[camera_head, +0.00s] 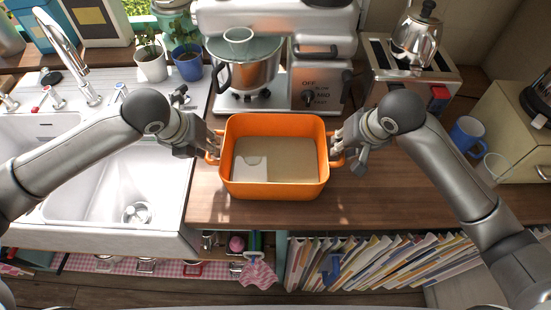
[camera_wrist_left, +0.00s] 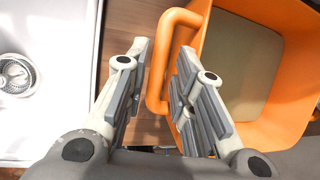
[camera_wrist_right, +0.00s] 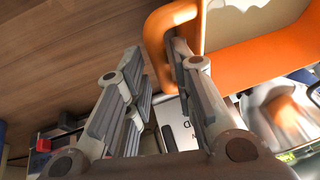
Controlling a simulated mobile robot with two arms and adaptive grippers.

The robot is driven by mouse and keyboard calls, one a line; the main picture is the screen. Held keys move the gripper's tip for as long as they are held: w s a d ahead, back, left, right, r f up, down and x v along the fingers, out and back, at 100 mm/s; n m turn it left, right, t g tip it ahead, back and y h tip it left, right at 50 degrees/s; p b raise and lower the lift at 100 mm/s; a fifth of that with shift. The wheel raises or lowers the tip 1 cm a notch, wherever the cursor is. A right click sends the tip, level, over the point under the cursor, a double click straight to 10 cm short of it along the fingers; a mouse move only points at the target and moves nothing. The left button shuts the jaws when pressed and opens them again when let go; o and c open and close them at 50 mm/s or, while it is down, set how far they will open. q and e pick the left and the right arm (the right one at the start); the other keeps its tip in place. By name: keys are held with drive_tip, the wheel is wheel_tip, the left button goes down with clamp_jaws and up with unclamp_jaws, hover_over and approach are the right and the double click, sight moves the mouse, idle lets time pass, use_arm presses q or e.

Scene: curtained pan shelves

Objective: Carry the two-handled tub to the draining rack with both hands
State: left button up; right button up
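The orange two-handled tub (camera_head: 273,190) sits on the wooden counter, with a beige bottom and a pale rectangular patch inside. My left gripper (camera_head: 212,150) is at the tub's left handle. In the left wrist view its fingers (camera_wrist_left: 160,85) are apart, with the orange handle (camera_wrist_left: 158,60) between them. My right gripper (camera_head: 338,148) is at the right handle. In the right wrist view its fingers (camera_wrist_right: 158,85) are apart, and the handle (camera_wrist_right: 155,40) shows between and beyond them. I cannot make out a separate draining rack; a ridged white draining surface (camera_head: 135,80) lies behind the sink.
A white double sink (camera_head: 85,205) with a tap is on the left. A stand mixer (camera_head: 250,75) stands close behind the tub. A toaster with a kettle (camera_head: 415,40) and a blue mug (camera_head: 466,134) are to the right. Bare counter (camera_head: 400,195) lies right of the tub.

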use_arm(q)
drive_tip(key=shift+w+d+f, duration=0.1)
drive_tip(key=shift+w+f, duration=0.1)
drive_tip(key=shift+f, duration=0.35)
use_arm(e)
drive_tip(key=shift+w+a+f, duration=0.15)
drive_tip(key=shift+w+f, duration=0.05)
drive_tip(key=shift+f, duration=0.3)
use_arm(q)
drive_tip(key=shift+w+f, duration=0.4)
drive_tip(key=shift+f, duration=0.15)
use_arm(e)
drive_tip(key=shift+w+a+f, duration=0.2)
drive_tip(key=shift+w+f, duration=0.2)
drive_tip(key=shift+f, duration=0.15)
use_arm(q)
drive_tip(key=shift+s, duration=0.1)
use_arm(e)
drive_tip(key=shift+s, duration=0.1)
use_arm(q)
drive_tip(key=shift+r, duration=0.1)
drive_tip(key=shift+c, duration=0.6)
use_arm(e)
drive_tip(key=shift+d, duration=0.1)
drive_tip(key=shift+c, duration=0.7)
use_arm(q)
clamp_jaws()
use_arm(e)
clamp_jaws()
drive_tip(key=shift+r, duration=0.1)
